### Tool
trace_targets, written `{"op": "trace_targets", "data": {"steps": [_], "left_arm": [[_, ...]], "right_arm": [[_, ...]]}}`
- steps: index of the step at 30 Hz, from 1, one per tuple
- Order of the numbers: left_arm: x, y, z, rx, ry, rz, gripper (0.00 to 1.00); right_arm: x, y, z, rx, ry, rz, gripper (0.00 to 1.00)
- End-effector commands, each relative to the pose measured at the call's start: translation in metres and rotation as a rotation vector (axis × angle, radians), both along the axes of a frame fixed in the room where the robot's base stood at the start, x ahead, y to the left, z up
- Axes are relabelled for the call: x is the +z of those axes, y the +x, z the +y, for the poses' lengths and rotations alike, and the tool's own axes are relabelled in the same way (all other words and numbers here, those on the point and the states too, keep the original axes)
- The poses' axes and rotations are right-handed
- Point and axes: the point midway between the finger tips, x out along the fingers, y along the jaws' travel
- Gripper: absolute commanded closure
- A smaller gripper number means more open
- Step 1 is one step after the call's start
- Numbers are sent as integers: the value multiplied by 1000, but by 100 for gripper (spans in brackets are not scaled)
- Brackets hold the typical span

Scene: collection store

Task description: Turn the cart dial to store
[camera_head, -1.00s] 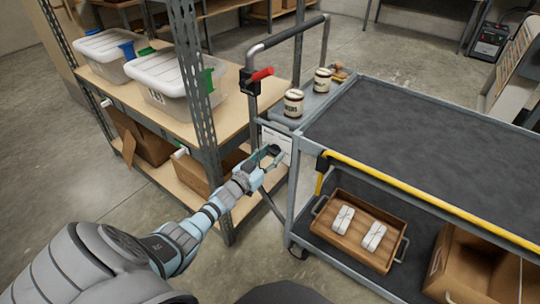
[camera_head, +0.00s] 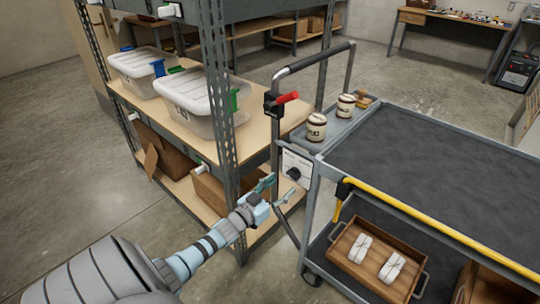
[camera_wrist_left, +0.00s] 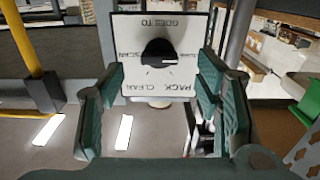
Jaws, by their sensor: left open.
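The cart dial is a black knob (camera_head: 293,173) on a white plate (camera_head: 304,161) at the handle end of the grey cart. In the left wrist view the knob (camera_wrist_left: 158,52) sits upper middle on its lettered plate (camera_wrist_left: 128,24), with a white mark toward the right. "GOES TO", "SCAN", "PACK" and "CLEAN" can be made out; a small word at the right is unclear. My left gripper (camera_head: 271,190) is open and empty, just left of and below the plate in the head view. In the wrist view its fingers (camera_wrist_left: 163,75) lie either side of the knob, apart from it. My right gripper is not in view.
A red lever (camera_head: 288,98) is on the cart's upright handle (camera_head: 312,58). Two labelled jars (camera_head: 316,127) stand on the cart. A yellow rail (camera_head: 430,220) runs along its edge, above a wooden tray (camera_head: 337,257). Shelving with lidded bins (camera_head: 187,88) is close on the left.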

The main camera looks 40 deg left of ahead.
Motion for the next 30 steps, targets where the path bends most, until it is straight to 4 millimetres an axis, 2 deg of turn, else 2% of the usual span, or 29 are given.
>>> {"op": "trace_targets", "data": {"steps": [1,3,6,9,26,28,29,30], "left_arm": [[-1,-15,-1,-4,1,3,42],[0,-34,-1,-4,1,2,42],[0,-53,-2,-4,0,1,42],[1,-63,-2,-2,0,-1,42],[1,-64,-1,-1,5,0,42],[-9,-65,1,6,37,43,42],[-18,-67,4,14,57,77,42],[-36,-72,11,29,92,139,42]], "right_arm": [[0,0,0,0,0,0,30],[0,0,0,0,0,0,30],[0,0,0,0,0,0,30],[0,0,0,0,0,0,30],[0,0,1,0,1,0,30],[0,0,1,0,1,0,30],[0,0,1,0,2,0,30],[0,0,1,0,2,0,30]]}}
